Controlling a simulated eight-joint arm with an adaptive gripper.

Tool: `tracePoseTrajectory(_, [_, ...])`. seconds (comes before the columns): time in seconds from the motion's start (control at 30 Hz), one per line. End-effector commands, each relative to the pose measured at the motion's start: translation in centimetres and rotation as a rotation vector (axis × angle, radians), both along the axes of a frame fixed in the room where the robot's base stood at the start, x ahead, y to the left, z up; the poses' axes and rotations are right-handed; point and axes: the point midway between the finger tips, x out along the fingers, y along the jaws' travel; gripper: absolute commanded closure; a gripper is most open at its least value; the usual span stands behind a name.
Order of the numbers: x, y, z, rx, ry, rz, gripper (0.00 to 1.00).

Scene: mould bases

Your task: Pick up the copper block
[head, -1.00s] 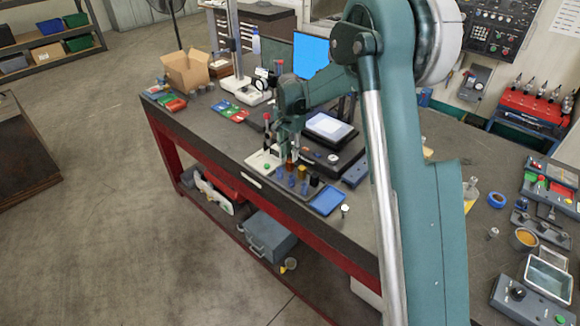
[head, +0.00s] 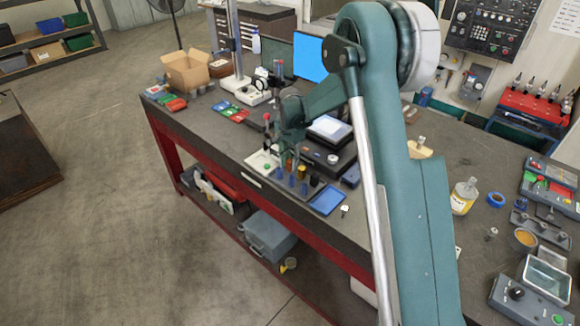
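A small copper-brown piece (head: 289,166), which looks like the copper block, stands among small blocks near the front edge of the dark workbench. It is tiny and partly hidden by my gripper. My gripper (head: 291,154) is lowered just above it, pointing down. The fingers are too small and dark to tell whether they are open or shut, or whether they touch the block.
Several blue pieces (head: 292,181) and a brass-coloured piece (head: 302,172) stand close by. A blue tray (head: 327,201) lies to the right. A white-based device (head: 262,162) with a red knob is at left. A black box (head: 333,165) is behind.

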Motion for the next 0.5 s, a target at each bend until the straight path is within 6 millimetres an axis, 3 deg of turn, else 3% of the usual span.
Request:
tracePoseTrajectory(0.23, [0.0, 0.0, 0.01, 0.0, 0.0, 0.0, 0.76])
tracePoseTrajectory(0.43, [-0.01, 0.01, 0.02, 0.0, 0.0, 0.0, 1.0])
tracePoseTrajectory(0.5, [-0.01, 0.0, 0.04, 0.0, 0.0, 0.0, 1.0])
